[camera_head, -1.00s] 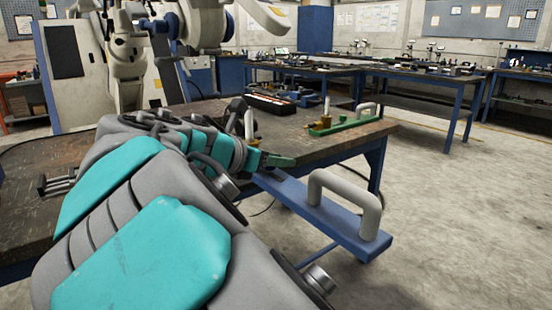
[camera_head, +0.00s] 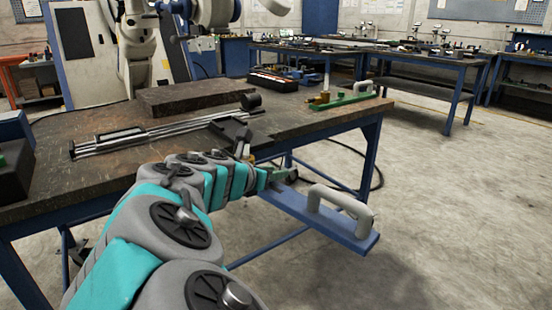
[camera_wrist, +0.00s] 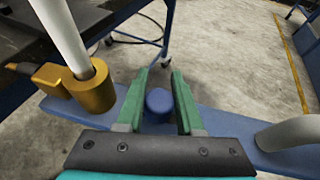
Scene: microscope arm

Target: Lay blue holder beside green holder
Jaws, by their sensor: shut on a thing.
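The blue holder (camera_head: 318,215) is a long blue bar with a grey arched handle at its right end. It hangs over the floor in front of the table edge, apart from the green holder. My gripper (camera_head: 284,176) is at its left part. In the wrist view the green fingers of my gripper (camera_wrist: 159,78) are shut around a round blue knob on the blue holder (camera_wrist: 225,122). A brass socket with a pale rod stands on the bar left of the fingers. The green holder (camera_head: 343,101) lies on the table near its far right corner, with a grey handle and brass fitting.
The dark table (camera_head: 290,125) has bare top in front of the green holder. A rack of metal rods (camera_head: 160,135) and a dark slab (camera_head: 195,96) lie further left. A red-and-black case (camera_head: 273,81) is behind. Open floor lies right.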

